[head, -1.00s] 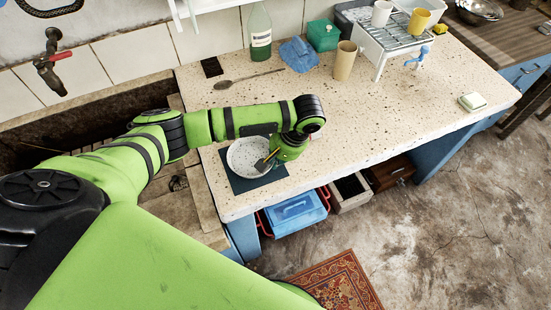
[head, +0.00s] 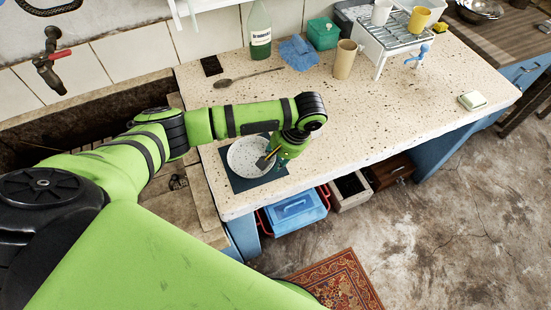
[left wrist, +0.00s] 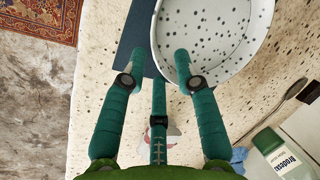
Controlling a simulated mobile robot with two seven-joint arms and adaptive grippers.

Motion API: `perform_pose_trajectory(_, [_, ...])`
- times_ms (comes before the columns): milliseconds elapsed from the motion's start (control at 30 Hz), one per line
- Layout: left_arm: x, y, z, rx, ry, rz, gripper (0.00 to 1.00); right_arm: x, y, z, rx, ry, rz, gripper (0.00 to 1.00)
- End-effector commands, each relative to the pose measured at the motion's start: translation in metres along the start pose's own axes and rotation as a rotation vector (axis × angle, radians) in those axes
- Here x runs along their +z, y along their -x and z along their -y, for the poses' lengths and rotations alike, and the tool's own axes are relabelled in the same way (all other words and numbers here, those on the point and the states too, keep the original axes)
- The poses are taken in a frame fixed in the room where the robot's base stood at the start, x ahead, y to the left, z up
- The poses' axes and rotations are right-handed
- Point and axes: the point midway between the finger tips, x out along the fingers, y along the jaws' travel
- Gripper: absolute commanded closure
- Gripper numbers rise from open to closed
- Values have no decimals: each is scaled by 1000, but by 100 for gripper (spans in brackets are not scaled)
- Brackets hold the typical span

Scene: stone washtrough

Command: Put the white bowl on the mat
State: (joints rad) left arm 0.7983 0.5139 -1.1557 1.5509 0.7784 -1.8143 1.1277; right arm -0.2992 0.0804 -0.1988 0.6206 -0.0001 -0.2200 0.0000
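The white bowl (head: 246,153), speckled with dark spots, sits upright on the dark blue mat (head: 238,184) on the counter. In the left wrist view the bowl (left wrist: 215,35) fills the upper part, with the mat (left wrist: 131,38) showing to its left. My left gripper (head: 267,161) is at the bowl's right side in the head view. In the left wrist view its green fingers (left wrist: 155,70) are spread apart with nothing gripped between them. One fingertip overlaps the bowl's rim in the picture; I cannot tell whether it touches. My right gripper is not in view.
A rack (head: 396,35) with cups is at the back right. Soap (head: 472,101) lies at the right; the counter's middle is clear.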

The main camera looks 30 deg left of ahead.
Motion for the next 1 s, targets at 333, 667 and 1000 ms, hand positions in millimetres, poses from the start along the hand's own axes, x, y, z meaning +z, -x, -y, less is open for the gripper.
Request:
perform_pose_trajectory(333, [-2, 78, 1, 2, -1, -6, 69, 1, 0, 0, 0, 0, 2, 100])
perform_pose_trajectory(667, [0, 110, 0, 1, -1, 0, 69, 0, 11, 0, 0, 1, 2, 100])
perform_pose_trajectory(1000, [0, 110, -1, 2, -2, 1, 69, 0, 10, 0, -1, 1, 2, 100])
